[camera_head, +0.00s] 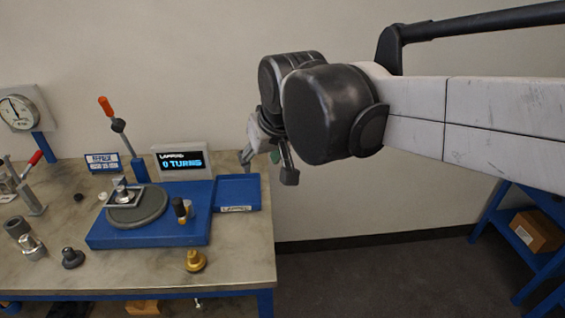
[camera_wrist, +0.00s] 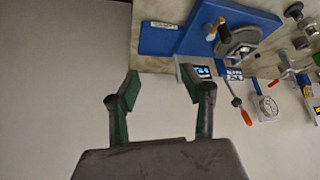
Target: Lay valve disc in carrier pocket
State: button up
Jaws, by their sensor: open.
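A square metal carrier frame (camera_head: 109,199) lies on a round grey plate (camera_head: 137,213) on a blue base (camera_head: 150,236). A shiny stemmed metal part (camera_head: 123,191) stands at the carrier; whether it sits in the pocket is unclear. Another shiny metal part (camera_head: 32,248) stands at the table's left. I cannot tell for certain which is the valve disc. My gripper (camera_head: 267,168) is in the air near the table's right edge, right of the base and apart from everything. In the wrist view my gripper (camera_wrist: 163,92) is open and empty, with the round plate (camera_wrist: 243,37) beyond it.
A blue tray (camera_head: 238,190) adjoins the base, below a display reading 0 TURNS (camera_head: 181,161). An orange-handled lever (camera_head: 112,120) stands behind. A brass knob (camera_head: 195,261), a black knob (camera_head: 72,258) and a dark cylinder (camera_head: 17,227) stand on the table.

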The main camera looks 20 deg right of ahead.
jog(key=s+d+f+m, duration=0.1)
jog(key=s+d+f, duration=0.2)
jog(key=s, duration=0.3)
jog(key=s+d+f+h, duration=0.1)
jog(key=s+d+f, duration=0.3)
jog(key=s, duration=0.3)
jog(key=shift+s+d+m+t, duration=0.15)
jog(key=shift+s+m+t, duration=0.15)
jog(key=shift+m+t, duration=0.1)
